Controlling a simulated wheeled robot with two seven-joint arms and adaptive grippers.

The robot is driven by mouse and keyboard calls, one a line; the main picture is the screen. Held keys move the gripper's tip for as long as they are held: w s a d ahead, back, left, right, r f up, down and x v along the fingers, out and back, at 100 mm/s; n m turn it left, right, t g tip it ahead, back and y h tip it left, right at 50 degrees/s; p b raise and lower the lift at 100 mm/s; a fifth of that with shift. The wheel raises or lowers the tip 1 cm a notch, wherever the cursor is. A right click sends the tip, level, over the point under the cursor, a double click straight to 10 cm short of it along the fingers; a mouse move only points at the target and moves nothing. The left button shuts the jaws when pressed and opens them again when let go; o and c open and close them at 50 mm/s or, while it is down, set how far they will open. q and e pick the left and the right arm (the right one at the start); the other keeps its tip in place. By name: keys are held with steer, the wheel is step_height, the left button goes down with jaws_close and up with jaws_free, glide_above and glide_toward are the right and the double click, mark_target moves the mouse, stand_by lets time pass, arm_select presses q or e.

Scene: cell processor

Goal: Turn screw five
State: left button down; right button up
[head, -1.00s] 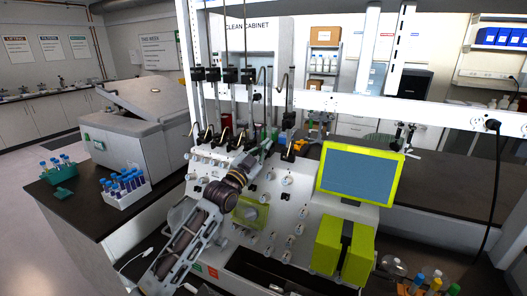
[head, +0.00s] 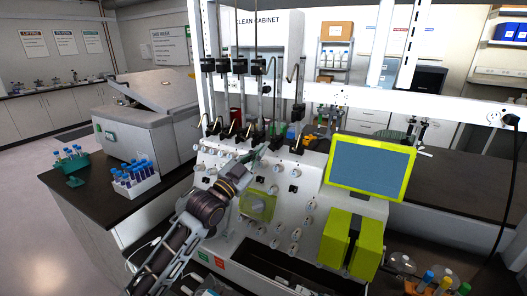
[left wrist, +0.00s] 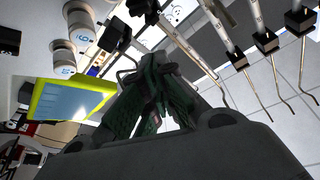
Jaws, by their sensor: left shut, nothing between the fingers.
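The cell processor (head: 222,165) is a white machine with a sloped front panel carrying several small white screw knobs. One knob (head: 295,233) shows low on the panel; which one is screw five cannot be read in the head view. My left gripper (head: 258,153) is over the panel's upper part, fingers together and empty. In the left wrist view its dark green fingers (left wrist: 155,92) meet at the tips. My right gripper is out of view.
A yellow-framed screen (head: 370,167) and a yellow block (head: 368,248) are at the panel's right. Black clamps on rods (head: 240,66) stand above it, with bent metal tubes (left wrist: 275,85) near the left gripper. A tube rack (head: 136,184) stands on the left bench.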

arm_select(q)
steer(key=shift+s+a+f, duration=0.1)
steer(key=shift+s+a, duration=0.1)
steer(key=shift+s, duration=0.3)
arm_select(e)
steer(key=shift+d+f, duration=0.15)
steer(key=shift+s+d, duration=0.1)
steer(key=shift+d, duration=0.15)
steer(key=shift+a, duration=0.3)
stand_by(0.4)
